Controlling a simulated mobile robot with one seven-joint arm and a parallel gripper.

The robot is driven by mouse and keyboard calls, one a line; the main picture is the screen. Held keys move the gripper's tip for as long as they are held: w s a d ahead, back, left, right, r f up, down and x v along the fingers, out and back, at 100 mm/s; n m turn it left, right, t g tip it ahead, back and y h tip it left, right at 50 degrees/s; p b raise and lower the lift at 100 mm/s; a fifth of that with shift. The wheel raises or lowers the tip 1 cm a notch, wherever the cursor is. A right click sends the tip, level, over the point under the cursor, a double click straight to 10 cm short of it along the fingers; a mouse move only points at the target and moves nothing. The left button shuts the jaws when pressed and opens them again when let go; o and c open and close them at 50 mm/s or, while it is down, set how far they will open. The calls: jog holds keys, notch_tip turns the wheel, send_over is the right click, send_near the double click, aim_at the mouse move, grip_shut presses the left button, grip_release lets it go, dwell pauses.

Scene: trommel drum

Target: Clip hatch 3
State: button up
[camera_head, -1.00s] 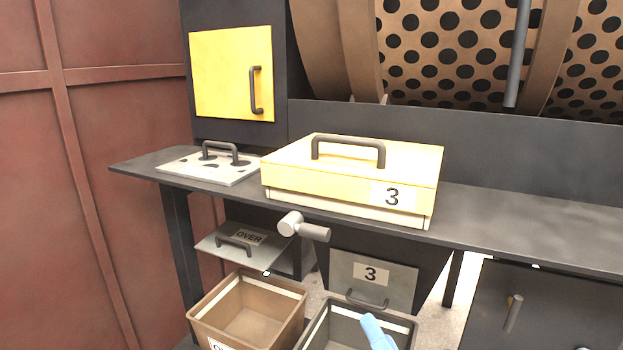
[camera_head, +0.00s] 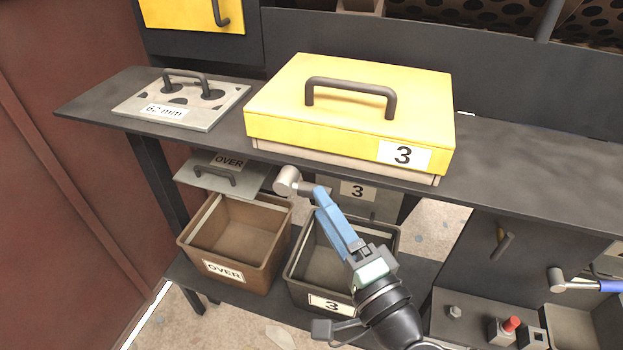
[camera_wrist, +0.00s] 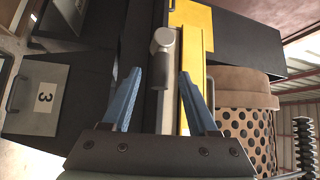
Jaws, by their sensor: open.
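The yellow box-like hatch 3 (camera_head: 350,100) sits on the dark shelf in the head view, with a dark handle on top and a "3" label in front. A clip-like lever (camera_head: 287,180) with a pale round knob and dark stem sticks out below the shelf's front edge; it also shows in the wrist view (camera_wrist: 162,42). My gripper (camera_head: 322,200) is open at the lever's right end, its blue fingers partly covering the stem. In the wrist view the fingers (camera_wrist: 160,73) stand either side of the stem; I cannot tell whether they touch it.
A brown OVER bin (camera_head: 235,240) and a dark bin 3 (camera_head: 300,275) stand below. A perforated plate with a handle (camera_head: 180,103) lies left on the shelf (camera_head: 540,160). A dark cabinet (camera_head: 490,260) stands at right.

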aim_at(308, 186)
jog(key=p+x, duration=0.1)
jog(key=x, duration=0.2)
jog(key=shift+w+a+r, duration=0.15)
jog(key=shift+w+r, duration=0.1)
jog(key=shift+w, duration=0.05)
jog(key=shift+w+a, duration=0.2)
jog(key=shift+w, duration=0.25)
jog(key=shift+f, duration=0.1)
grip_shut()
dwell(0.8)
